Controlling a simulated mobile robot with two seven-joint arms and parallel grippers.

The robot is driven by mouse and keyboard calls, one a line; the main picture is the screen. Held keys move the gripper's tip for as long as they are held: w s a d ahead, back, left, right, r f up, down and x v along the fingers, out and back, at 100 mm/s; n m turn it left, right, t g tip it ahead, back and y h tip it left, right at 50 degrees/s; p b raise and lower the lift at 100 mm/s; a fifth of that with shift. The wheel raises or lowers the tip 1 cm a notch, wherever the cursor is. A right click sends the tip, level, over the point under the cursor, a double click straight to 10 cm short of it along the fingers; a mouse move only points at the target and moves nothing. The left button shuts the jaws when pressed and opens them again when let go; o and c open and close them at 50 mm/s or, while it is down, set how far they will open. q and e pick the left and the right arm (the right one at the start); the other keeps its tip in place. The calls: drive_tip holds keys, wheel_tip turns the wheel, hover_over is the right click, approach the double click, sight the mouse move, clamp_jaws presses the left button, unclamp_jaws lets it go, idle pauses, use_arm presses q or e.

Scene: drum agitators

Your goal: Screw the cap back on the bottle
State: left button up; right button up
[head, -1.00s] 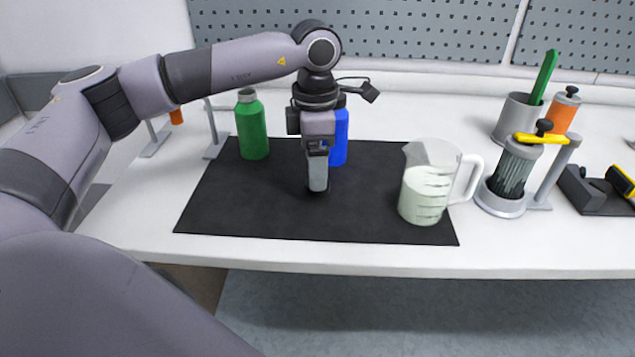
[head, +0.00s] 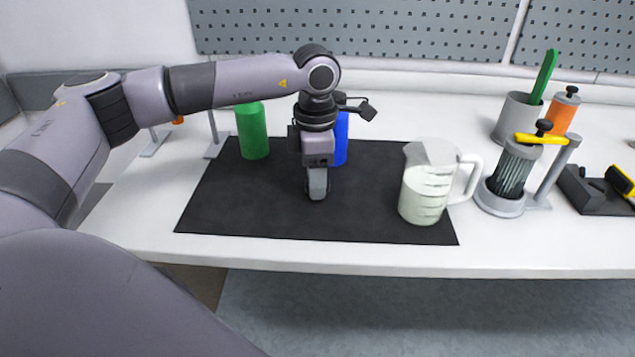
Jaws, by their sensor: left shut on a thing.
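My left gripper (head: 317,190) points down over the middle of the black mat (head: 260,205), its fingers close to the mat. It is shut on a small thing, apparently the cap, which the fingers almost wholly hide. A green bottle (head: 252,135) stands upright at the back left of the mat; my arm covers its top. A blue bottle (head: 341,140) stands just behind my gripper, partly hidden, its top not clear. I cannot tell which bottle is uncapped. My right gripper is not in view.
A clear measuring jug (head: 424,190) with pale liquid stands on the mat's right side. Right of it are a grey drum agitator with a yellow handle (head: 540,139), a grey cup (head: 516,115) and an orange container (head: 562,113). The mat's front left is clear.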

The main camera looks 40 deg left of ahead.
use_arm(q)
wheel_tip(320, 180, up, 20)
drive_tip(key=p, duration=0.1)
idle(0.5)
